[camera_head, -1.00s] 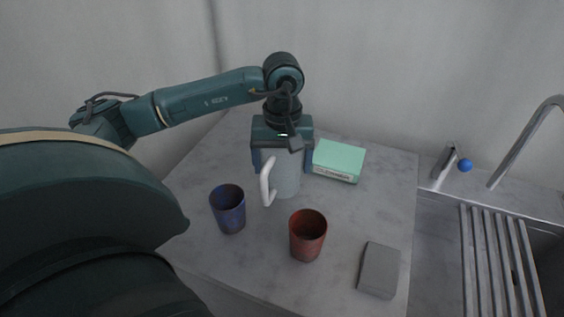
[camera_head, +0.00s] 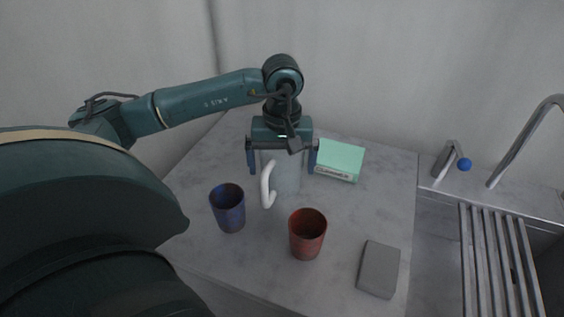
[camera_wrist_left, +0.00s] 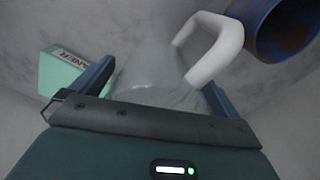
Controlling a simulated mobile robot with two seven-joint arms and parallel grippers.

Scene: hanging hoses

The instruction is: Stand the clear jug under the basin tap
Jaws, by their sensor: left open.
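The clear jug (camera_head: 287,178) stands upright on the grey counter, with a white handle (camera_head: 266,186) facing front left. My left gripper (camera_head: 282,160) is above it, open, with one blue finger on each side of the jug's upper part. In the left wrist view the jug (camera_wrist_left: 150,75) lies between the two spread fingers (camera_wrist_left: 152,92), and its handle (camera_wrist_left: 215,48) points up right. The basin tap (camera_head: 526,140) is a curved metal spout at the far right, over the sink. My right gripper is not in view.
A blue cup (camera_head: 228,208) and a red cup (camera_head: 307,234) stand in front of the jug. A mint-green box (camera_head: 338,160) lies right behind it. A grey block (camera_head: 379,270) lies at the front right. A slatted rack (camera_head: 492,262) covers part of the sink.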

